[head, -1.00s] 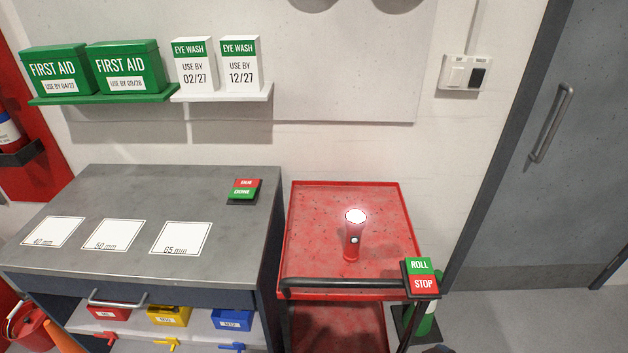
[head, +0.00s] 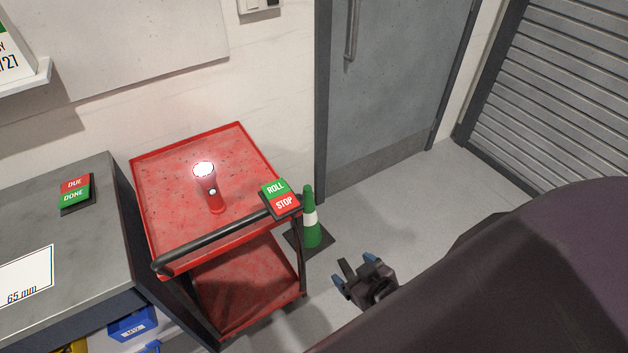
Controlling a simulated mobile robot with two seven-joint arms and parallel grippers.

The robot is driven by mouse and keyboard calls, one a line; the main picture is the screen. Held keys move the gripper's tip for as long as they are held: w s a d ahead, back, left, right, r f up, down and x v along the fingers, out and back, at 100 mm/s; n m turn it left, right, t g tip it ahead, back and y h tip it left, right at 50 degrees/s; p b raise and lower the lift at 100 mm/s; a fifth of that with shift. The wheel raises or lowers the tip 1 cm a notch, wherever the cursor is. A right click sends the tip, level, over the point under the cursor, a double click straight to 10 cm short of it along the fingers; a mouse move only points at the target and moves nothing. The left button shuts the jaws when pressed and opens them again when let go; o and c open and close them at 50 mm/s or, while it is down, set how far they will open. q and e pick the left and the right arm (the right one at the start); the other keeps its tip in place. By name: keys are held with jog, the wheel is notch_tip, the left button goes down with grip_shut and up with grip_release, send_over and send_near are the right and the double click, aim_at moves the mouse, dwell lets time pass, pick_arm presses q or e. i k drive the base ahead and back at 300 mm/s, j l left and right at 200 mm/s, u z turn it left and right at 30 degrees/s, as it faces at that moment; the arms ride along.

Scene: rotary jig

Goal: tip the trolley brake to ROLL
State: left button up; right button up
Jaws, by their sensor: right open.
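The trolley brake (head: 280,198) is a small rocker plate at the right end of the trolley's handle, with a green ROLL half above a red STOP half. I cannot tell clearly which half is pressed down. The red trolley (head: 165,180) has two trays and a dark push handle (head: 215,238). My right gripper (head: 357,265) is open and empty, to the right of the brake and lower in the picture, apart from it. My left gripper is out of view.
A lit red torch (head: 212,190) stands on the trolley's top tray. A green and white cone (head: 310,220) stands on the floor just behind the brake. A grey bench (head: 60,245) with a DUE/DONE plate (head: 75,190) is at the left. The floor in front of the door (head: 390,90) is clear.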

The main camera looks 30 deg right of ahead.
aim_at(277, 194)
jog(key=z, duration=0.7)
jog(key=k+z, duration=0.2)
jog(key=i+j, duration=0.05)
jog(key=i, duration=0.05)
